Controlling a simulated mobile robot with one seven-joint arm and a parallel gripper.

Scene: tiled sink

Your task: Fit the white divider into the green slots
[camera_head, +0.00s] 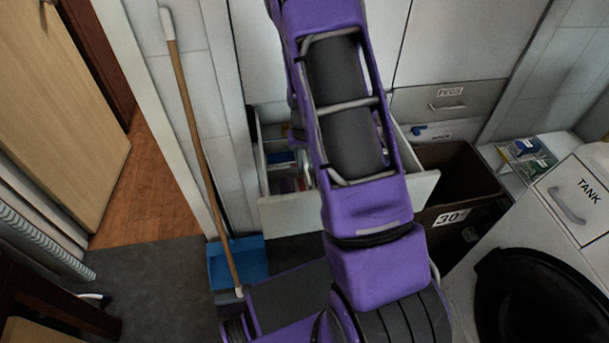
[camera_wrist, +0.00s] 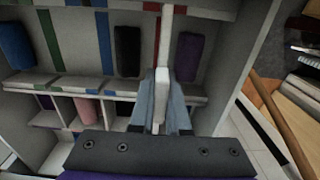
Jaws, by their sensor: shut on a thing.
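In the wrist view the white divider (camera_wrist: 165,50) is a thin upright panel held between the two grey-blue fingers of my gripper (camera_wrist: 161,103), which is shut on it. The divider is over the open drawer, its far end close to a red strip on the drawer's wall. A green strip (camera_wrist: 50,40) marks the drawer further left, with a blue strip (camera_wrist: 104,40) between it and the divider. I cannot tell whether the divider touches any slot. In the head view the open drawer (camera_head: 290,213) is partly hidden behind my purple arm, which also hides my gripper.
Rolled items lie in the drawer: a dark blue one (camera_wrist: 15,45), a black one (camera_wrist: 127,50) and a purple one (camera_wrist: 187,55). A brown bin (camera_head: 460,170) stands right of the drawer. A broom (camera_head: 192,120) and blue dustpan (camera_head: 236,264) stand left.

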